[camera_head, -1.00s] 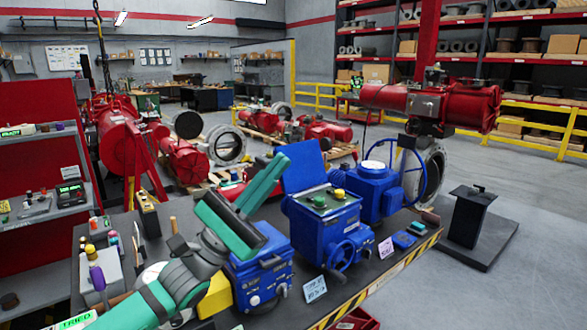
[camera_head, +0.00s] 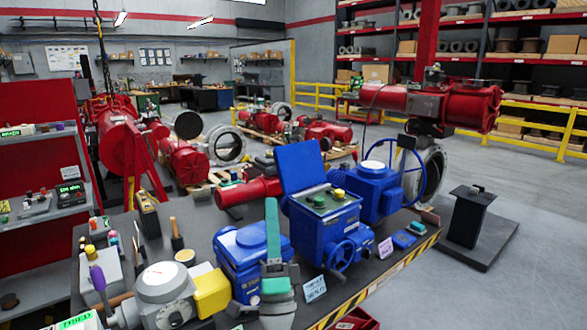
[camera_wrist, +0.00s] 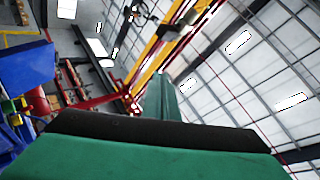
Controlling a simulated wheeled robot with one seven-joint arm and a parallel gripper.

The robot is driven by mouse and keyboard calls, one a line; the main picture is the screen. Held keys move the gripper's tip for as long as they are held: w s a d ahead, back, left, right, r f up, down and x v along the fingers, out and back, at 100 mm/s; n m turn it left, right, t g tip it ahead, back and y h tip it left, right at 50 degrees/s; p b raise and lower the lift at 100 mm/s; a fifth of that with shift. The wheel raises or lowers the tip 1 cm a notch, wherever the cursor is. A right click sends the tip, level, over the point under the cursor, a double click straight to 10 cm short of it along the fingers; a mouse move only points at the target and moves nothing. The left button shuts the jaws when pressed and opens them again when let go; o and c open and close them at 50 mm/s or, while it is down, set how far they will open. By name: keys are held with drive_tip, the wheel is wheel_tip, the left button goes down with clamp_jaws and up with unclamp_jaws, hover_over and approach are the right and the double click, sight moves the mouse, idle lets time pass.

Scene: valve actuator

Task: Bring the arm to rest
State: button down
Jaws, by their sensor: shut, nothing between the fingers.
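My gripper (camera_head: 272,205) stands at the lower middle of the head view, its teal fingers pointing up, in front of the blue actuators on the workbench. The fingers are shut with nothing between them. In the wrist view the teal fingers (camera_wrist: 160,95) point toward the ceiling, and a dark band crosses the teal part at the bottom. The rest of my arm is mostly out of view below.
The workbench (camera_head: 385,262) holds a blue actuator with an open lid (camera_head: 323,222), a smaller blue unit (camera_head: 238,262), a blue handwheel actuator (camera_head: 375,190) and a grey-and-yellow unit (camera_head: 165,285). A red shelf (camera_head: 40,180) stands left. Open floor (camera_head: 520,270) lies right.

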drive_tip(key=s+d+f+n+g+h, duration=0.1)
drive_tip(key=s+d+f+n+g, duration=0.3)
drive_tip(key=f, duration=0.7)
drive_tip(key=s+d+f+n+g, duration=0.15)
drive_tip(key=s+f+n, duration=0.35)
drive_tip(key=f, duration=0.7)
drive_tip(key=s+d+f+n+g+h, duration=0.1)
drive_tip(key=s+d+f+n+g, duration=0.25)
drive_tip(key=f, duration=0.75)
drive_tip(key=s+f+n+g+h, duration=0.1)
drive_tip(key=s+f, duration=0.4)
drive_tip(key=s, duration=0.4)
drive_tip(key=s+f+n, duration=0.2)
drive_tip(key=s+f, duration=0.2)
drive_tip(key=s, duration=0.5)
drive_tip(key=s+a+f+g, duration=0.1)
drive_tip(key=s+a, duration=0.1)
drive_tip(key=s, duration=0.4)
drive_tip(key=s+a+f+g+h, duration=0.1)
drive_tip(key=s+a, duration=0.1)
drive_tip(key=s, duration=0.5)
drive_tip(key=shift+s+a+g, duration=0.2)
drive_tip(key=shift+a+g, duration=0.1)
drive_tip(key=shift+a, duration=0.05)
drive_tip(key=shift+w+n, duration=0.1)
drive_tip(key=shift+n, duration=0.25)
